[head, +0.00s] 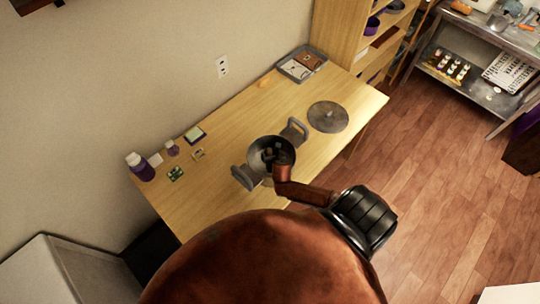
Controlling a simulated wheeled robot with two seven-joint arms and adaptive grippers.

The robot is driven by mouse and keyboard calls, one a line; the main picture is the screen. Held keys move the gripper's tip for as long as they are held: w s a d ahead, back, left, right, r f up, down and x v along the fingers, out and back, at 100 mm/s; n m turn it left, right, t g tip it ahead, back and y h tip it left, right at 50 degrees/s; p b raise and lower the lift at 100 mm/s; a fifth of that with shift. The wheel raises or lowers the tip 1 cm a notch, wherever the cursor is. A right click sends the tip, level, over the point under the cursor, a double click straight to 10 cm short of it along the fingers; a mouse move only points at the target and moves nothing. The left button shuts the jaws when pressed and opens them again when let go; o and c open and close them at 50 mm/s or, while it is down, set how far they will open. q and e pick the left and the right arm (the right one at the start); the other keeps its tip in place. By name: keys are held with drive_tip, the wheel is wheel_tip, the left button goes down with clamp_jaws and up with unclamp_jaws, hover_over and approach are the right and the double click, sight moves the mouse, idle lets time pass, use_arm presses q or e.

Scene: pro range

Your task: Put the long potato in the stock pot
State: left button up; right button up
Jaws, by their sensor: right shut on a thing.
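The stock pot (256,148) is a grey metal pot with large grey handles, standing on the wooden table near its front edge. My right gripper (271,154) reaches from the front over the pot's mouth, with its dark fingers at or inside the opening. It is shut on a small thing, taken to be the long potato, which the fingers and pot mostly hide. Whether it touches the pot's bottom cannot be told. My left gripper is not in view.
A round grey lid (328,117) lies right of the pot. A small yellowish item (263,84) and a grey tray (302,64) lie toward the back. A purple jar (140,167) and several small items are at the left.

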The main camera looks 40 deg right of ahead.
drive_tip(key=shift+f, duration=0.15)
drive_tip(key=o, duration=1.3)
drive_tip(key=shift+s+r, duration=0.15)
drive_tip(key=shift+r, duration=0.2)
drive_tip(key=p+v, duration=0.1)
drive_tip(key=v, duration=1)
drive_tip(key=shift+s+a+r, duration=0.15)
drive_tip(key=shift+r, duration=0.05)
